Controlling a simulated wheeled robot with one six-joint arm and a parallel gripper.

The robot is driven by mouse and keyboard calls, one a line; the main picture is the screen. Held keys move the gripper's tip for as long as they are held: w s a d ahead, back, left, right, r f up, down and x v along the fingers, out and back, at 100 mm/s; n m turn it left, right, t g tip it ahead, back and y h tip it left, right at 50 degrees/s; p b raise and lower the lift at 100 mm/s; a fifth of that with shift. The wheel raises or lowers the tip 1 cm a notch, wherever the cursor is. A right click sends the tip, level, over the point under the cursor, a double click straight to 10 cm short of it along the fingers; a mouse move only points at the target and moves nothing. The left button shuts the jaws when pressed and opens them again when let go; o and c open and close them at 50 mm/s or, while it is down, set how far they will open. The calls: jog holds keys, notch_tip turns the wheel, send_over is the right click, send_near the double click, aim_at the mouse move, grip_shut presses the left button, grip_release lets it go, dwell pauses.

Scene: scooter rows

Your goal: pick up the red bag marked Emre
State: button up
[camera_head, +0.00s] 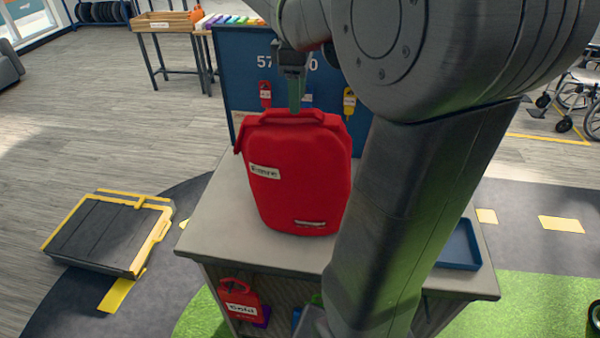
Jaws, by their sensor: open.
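A large red bag (295,180) stands upright on the grey counter top (215,225). It has a handle on top and a white label on its front; the name is too small to read surely. A smaller red bag (239,300) with a white label sits below, at the counter's front; its name is also unclear. My gripper (295,104) points down at the top handle of the large bag. It is open, and its fingertips are at or just behind the handle; I cannot tell whether they touch it. My arm hides the counter's middle right.
A blue panel (235,75) with hanging red and yellow tags stands behind the counter. A blue tray (460,247) lies at the counter's right. A black and yellow ramp (105,232) is on the floor at left. Wheelchairs (575,95) stand at far right.

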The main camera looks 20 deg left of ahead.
jog(key=shift+f, duration=1.4)
grip_shut()
jog(key=shift+w+r, duration=0.1)
jog(key=shift+r, duration=0.05)
